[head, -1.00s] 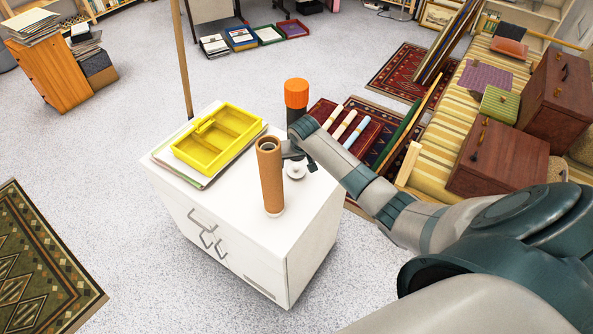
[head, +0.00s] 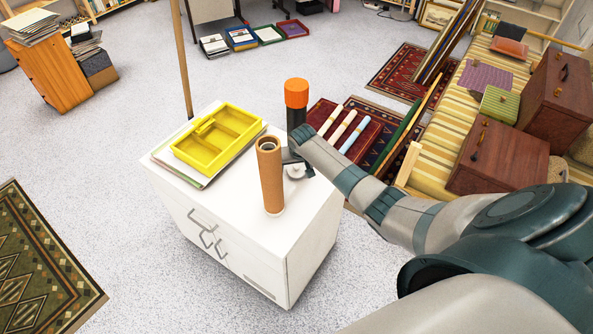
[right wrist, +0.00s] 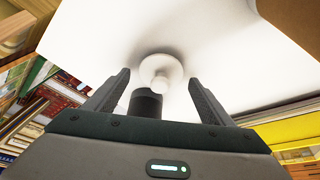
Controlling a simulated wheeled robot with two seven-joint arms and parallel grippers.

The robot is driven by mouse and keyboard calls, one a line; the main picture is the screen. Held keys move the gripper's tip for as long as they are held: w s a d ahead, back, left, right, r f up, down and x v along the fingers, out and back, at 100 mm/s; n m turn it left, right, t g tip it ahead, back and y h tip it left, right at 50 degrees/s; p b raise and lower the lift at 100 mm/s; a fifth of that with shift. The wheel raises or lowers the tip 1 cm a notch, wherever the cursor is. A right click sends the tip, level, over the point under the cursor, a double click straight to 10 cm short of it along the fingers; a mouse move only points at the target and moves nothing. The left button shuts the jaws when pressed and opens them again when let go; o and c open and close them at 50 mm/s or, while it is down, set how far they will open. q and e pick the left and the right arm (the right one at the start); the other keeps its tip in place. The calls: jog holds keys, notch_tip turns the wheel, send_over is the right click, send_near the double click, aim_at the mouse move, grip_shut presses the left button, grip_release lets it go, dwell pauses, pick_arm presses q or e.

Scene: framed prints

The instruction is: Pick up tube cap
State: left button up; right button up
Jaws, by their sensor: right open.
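The tube cap is a small white disc with a knob on top (head: 293,172). It lies on the white cabinet top (head: 228,196), just right of the brown cardboard tube (head: 271,182), and is partly covered by my right gripper (head: 297,168) in the head view. In the right wrist view the cap (right wrist: 160,70) is centred ahead, between the two spread fingers of my right gripper (right wrist: 158,88). The gripper is open, with a gap on both sides of the cap. My left gripper is not in view.
A dark cylinder with an orange top (head: 296,94) stands behind the gripper; its dark body (right wrist: 146,103) shows beneath the cap in the wrist view. A yellow tray (head: 218,137) lies on papers at the cabinet's left. The cabinet's front top is clear.

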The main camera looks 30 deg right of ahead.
aim_at(297, 165)
jog(key=c, duration=1.1)
jog(key=shift+r, duration=0.1)
jog(key=shift+r, duration=0.8)
notch_tip(297, 165, up, 2)
jog(key=shift+s+d+r+b, duration=0.1)
jog(key=shift+d+r+b, duration=0.1)
jog(key=shift+b, duration=0.3)
jog(key=s+d+r, duration=0.2)
jog(key=s, duration=0.1)
jog(key=s+d+r+b, duration=0.1)
jog(key=s+d+r, duration=0.1)
jog(key=s, duration=0.1)
jog(key=s+d+r, duration=0.2)
jog(key=s, duration=0.1)
jog(key=shift+s+d+r+b, duration=0.1)
jog(key=shift+d+r+b, duration=0.2)
jog(key=shift+r, duration=0.1)
